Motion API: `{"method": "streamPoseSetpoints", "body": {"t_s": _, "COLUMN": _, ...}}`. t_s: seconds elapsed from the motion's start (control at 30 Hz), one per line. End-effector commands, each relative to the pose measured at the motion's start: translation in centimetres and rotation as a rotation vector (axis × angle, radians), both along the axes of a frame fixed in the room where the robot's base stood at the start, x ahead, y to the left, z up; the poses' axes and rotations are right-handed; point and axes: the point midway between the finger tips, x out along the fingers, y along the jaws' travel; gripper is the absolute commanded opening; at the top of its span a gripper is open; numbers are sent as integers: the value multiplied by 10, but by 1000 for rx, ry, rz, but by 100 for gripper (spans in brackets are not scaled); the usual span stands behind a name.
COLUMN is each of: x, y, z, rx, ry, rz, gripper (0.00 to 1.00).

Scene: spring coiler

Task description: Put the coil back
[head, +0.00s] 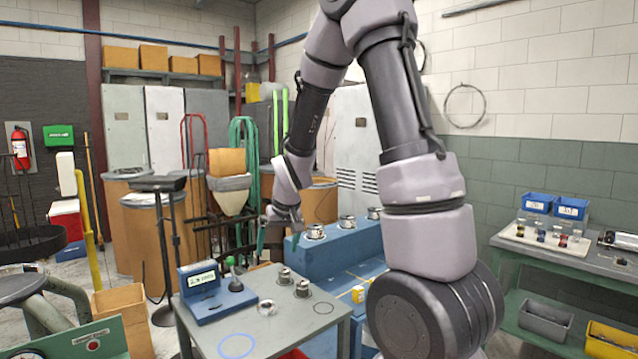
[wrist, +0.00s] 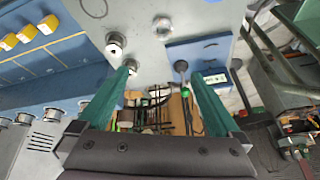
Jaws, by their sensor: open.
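My gripper (head: 279,240) hangs beyond the back of the small grey table. In the wrist view my gripper (wrist: 157,82) has its green fingers wide apart, with nothing between them. A short silver coil-like piece (head: 267,307) lies on the table; it also shows in the wrist view (wrist: 162,27). Two silver stepped pieces (head: 284,277) (head: 302,288) stand upright to its right. In the wrist view one (wrist: 115,43) is clear and the other (wrist: 131,67) is close to the left finger in the picture. I cannot tell which piece is the coil.
A blue device (head: 215,297) with a display and a green-knobbed lever stands on the grey table (head: 285,335). A blue ring (head: 236,345) and a thin grey ring (head: 323,308) mark the tabletop. A blue bench (head: 335,250) behind carries several silver pieces and a yellow block (head: 358,294).

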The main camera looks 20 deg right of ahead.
Motion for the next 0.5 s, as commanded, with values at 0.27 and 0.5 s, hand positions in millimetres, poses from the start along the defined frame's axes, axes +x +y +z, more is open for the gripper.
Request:
{"method": "streamPoseSetpoints", "body": {"t_s": 0.27, "x": -72, "y": -25, "z": 128, "rx": 122, "ry": -66, "rz": -131, "gripper": 100}}
{"method": "streamPoseSetpoints", "body": {"t_s": 0.5, "x": -156, "y": -37, "z": 197, "rx": 212, "ry": -115, "rz": -217, "gripper": 100}}
